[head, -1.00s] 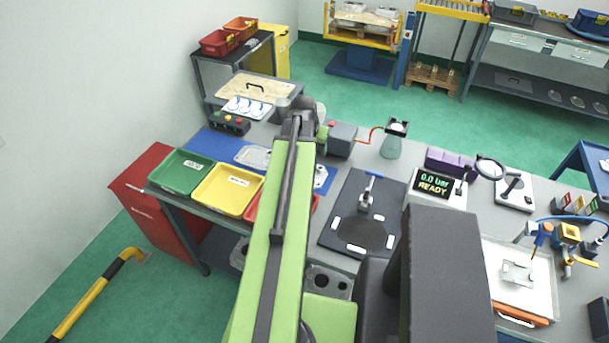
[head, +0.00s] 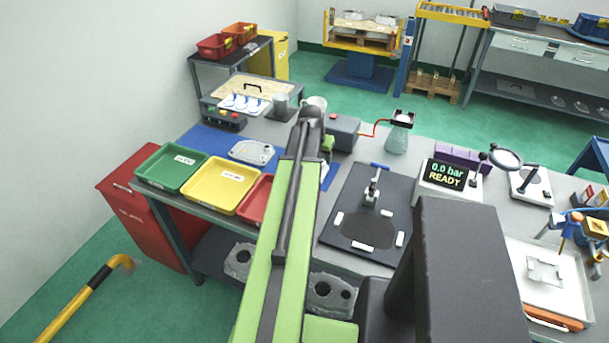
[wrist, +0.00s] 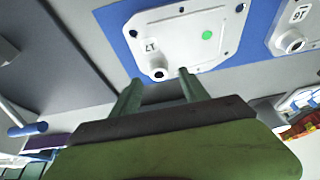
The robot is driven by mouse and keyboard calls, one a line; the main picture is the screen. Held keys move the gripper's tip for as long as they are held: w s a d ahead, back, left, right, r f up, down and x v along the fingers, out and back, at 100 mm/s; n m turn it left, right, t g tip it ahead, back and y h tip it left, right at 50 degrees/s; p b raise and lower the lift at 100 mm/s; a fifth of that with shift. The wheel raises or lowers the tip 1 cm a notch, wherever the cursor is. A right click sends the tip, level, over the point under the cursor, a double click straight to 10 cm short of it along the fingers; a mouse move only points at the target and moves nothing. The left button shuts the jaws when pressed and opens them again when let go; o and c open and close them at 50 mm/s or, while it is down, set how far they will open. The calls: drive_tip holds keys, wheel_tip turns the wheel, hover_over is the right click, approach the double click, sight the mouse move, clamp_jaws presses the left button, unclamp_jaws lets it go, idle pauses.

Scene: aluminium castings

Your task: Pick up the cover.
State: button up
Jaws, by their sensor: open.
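A light grey metal cover (wrist: 188,38) with a green dot, a dark mark and a round boss lies flat on a blue mat in the wrist view. My gripper (wrist: 160,77) is open; its two green fingers are apart near the cover's boss edge, with nothing between them. I cannot tell the height gap. A second cover (wrist: 295,30) with a marked label and boss lies to the right, cut by the frame edge.
Green (head: 172,166), yellow (head: 221,186) and red (head: 256,197) trays line the bench's near left edge. A black plate with a clamp (head: 368,215) lies right of my arm. A pressure display (head: 448,176) and a grey box (head: 343,132) stand farther back.

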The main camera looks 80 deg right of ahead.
drive_tip(key=b+x, duration=0.1)
drive_tip(key=x, duration=0.2)
drive_tip(key=shift+b, duration=0.3)
drive_tip(key=shift+r, duration=0.15)
clamp_jaws()
